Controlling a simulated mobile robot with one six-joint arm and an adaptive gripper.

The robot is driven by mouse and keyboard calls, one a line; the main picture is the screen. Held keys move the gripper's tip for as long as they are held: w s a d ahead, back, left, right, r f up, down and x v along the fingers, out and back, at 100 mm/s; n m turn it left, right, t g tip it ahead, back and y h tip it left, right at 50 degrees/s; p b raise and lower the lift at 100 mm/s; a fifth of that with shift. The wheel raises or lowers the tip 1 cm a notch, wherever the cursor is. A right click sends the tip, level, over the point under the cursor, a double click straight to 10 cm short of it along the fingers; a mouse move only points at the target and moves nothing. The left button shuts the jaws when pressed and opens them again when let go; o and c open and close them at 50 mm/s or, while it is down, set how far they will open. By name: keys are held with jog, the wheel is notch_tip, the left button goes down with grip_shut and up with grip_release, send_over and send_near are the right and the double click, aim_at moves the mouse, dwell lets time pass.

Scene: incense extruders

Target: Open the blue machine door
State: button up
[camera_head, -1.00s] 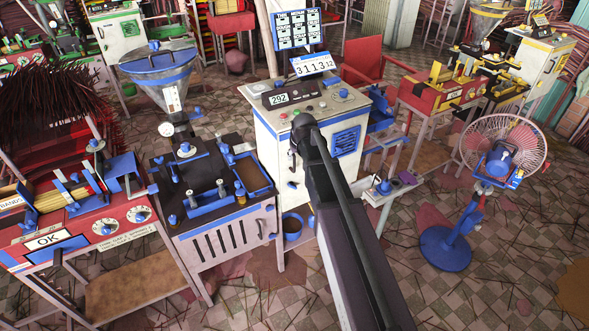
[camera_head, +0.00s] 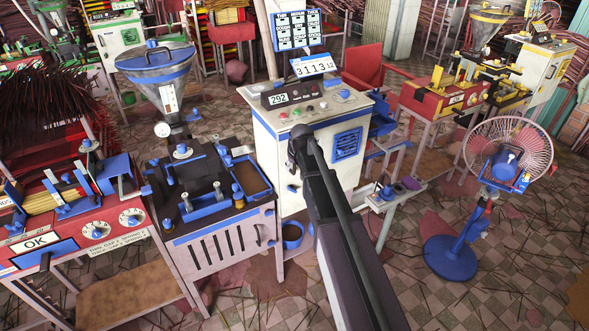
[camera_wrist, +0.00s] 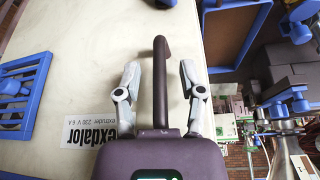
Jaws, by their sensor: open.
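The blue-trimmed machine is a white cabinet (camera_head: 272,130) in the middle of the head view, with a sloped control panel and a blue vent (camera_head: 347,143). Its front door looks shut. In the head view, my arm hides part of the front.
A bench with blue trays (camera_head: 215,205) stands close left of the cabinet. A low stand (camera_head: 385,195) and a blue fan (camera_head: 450,256) are to the right. Tiled floor is open at front right.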

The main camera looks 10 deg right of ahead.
dwell(0.3)
grip_shut()
jog(key=shift+s, duration=0.1)
